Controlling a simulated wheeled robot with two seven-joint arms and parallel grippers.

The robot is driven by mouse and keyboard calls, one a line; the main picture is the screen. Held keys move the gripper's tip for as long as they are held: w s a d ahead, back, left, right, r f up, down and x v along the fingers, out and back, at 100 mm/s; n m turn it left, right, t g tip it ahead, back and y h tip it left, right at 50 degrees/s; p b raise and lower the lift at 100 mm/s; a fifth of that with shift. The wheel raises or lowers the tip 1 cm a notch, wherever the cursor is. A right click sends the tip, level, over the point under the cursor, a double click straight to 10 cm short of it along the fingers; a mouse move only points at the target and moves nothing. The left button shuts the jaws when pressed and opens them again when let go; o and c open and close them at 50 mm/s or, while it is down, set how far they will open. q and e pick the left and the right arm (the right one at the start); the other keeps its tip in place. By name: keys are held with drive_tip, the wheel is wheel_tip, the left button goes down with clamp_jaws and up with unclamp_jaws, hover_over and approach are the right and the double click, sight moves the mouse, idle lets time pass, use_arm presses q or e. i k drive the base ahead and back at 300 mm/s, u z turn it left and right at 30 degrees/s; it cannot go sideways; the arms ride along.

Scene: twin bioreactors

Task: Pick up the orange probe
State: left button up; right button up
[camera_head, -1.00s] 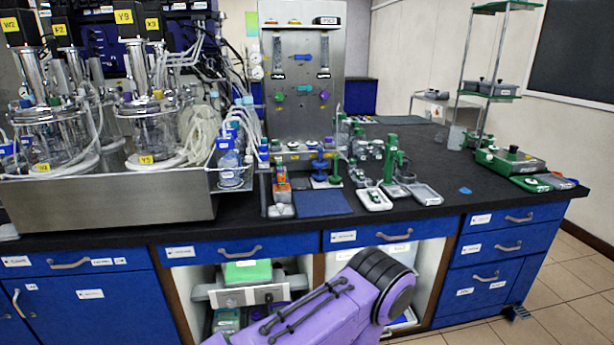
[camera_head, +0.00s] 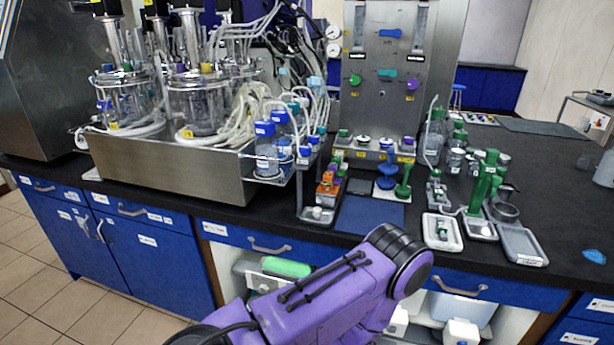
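A small orange item (camera_head: 328,190) stands on the black bench, in a narrow holder left of the blue mat. It is too small to tell whether it is the orange probe. Nothing of mine touches it. One of my purple arm links shows at the bottom middle, in front of the bench. Neither gripper is in view.
Two glass bioreactors (camera_head: 199,108) stand in a steel tray (camera_head: 170,170) at the left, with hoses and blue-capped bottles (camera_head: 266,150) beside them. A blue mat (camera_head: 369,215) lies clear near the front edge. White trays (camera_head: 442,232) and a green stand (camera_head: 483,180) are to its right.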

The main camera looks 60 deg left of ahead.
sight(328, 178)
drive_tip(key=u, duration=0.8)
drive_tip(key=i, duration=0.75)
drive_tip(key=u, duration=0.9)
